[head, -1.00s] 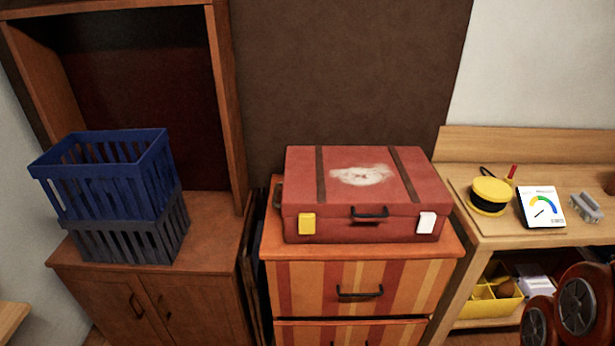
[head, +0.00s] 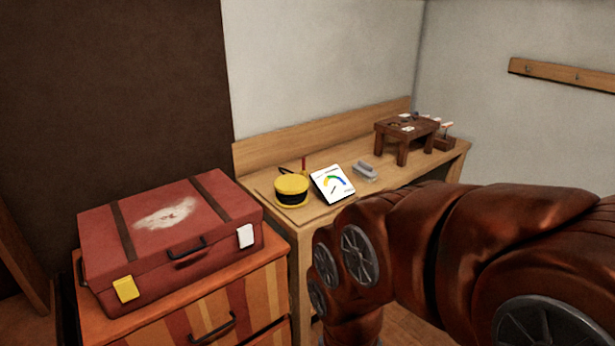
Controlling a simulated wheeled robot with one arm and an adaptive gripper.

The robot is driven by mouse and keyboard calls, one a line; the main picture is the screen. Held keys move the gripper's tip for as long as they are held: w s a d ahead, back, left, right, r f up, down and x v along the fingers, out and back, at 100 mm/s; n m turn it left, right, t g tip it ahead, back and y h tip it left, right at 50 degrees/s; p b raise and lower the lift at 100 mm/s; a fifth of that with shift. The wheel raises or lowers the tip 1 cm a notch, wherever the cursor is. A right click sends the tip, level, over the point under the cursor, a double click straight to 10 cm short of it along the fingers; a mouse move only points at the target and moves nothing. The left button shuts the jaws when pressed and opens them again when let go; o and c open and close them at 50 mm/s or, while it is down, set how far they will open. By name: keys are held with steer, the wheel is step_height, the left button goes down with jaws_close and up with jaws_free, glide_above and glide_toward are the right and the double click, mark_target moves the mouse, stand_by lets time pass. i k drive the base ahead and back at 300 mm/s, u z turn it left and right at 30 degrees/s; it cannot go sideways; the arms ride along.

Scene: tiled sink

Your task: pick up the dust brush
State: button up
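I cannot make out a dust brush for certain. My gripper is not in view.
A red suitcase (head: 170,235) lies on a striped drawer cabinet (head: 235,305). A peg rail (head: 560,73) hangs at right.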

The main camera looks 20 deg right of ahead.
mark_target(363, 169)
steer(key=k, duration=0.6)
steer(key=z, duration=0.65)
steer(key=i, duration=0.85)
steer(key=z, duration=0.5)
steer(key=i, duration=0.75)
steer(key=u, duration=0.8)
steer(key=i, duration=0.7)
steer(key=u, duration=0.6)
